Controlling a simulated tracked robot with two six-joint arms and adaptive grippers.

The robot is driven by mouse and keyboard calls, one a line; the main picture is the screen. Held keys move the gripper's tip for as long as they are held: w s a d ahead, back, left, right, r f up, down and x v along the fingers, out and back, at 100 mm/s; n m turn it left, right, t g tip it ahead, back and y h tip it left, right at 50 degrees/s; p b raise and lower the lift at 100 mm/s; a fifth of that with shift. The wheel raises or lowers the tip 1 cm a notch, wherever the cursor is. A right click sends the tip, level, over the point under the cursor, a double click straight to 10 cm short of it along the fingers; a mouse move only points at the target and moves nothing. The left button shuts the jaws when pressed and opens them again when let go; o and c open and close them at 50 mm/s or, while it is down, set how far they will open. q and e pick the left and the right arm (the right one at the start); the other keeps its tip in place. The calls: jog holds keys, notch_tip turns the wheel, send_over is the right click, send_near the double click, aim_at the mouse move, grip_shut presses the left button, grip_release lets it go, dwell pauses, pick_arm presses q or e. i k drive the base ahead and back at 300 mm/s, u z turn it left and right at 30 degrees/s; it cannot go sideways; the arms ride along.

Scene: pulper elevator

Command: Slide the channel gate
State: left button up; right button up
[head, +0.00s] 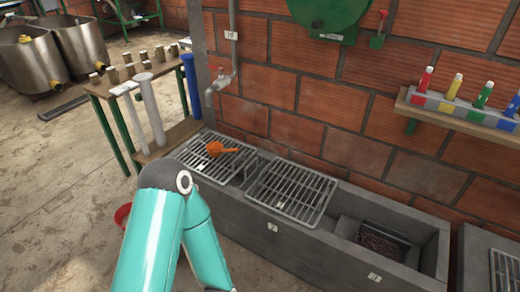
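The concrete channel (320,255) runs along the brick wall. Two metal grates lie on its top, a left grate (207,158) and a middle grate (292,190). Its right section is open, with dark material (383,243) inside. A grey plate-like piece (347,228) stands at the left end of this opening; I cannot tell surely whether it is the channel gate. A teal arm of mine (160,235) rises from the bottom edge, left of the channel, and hides part of its front. Neither gripper shows.
An orange scoop (218,149) lies on the left grate. A pipe with a tap (212,88) hangs above it. A wooden bench (165,140) with tubes stands at left. A shelf of coloured bottles (465,108) is on the right wall. A red bucket (122,214) sits behind my arm.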

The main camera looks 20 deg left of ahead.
aim_at(248, 182)
jog(key=u, duration=0.4)
jog(key=i, duration=1.15)
jog(key=u, duration=0.95)
jog(key=i, duration=0.4)
jog(key=u, duration=0.25)
jog(key=k, duration=0.9)
jog(key=u, duration=0.2)
jog(key=i, duration=0.9)
jog(key=z, duration=0.1)
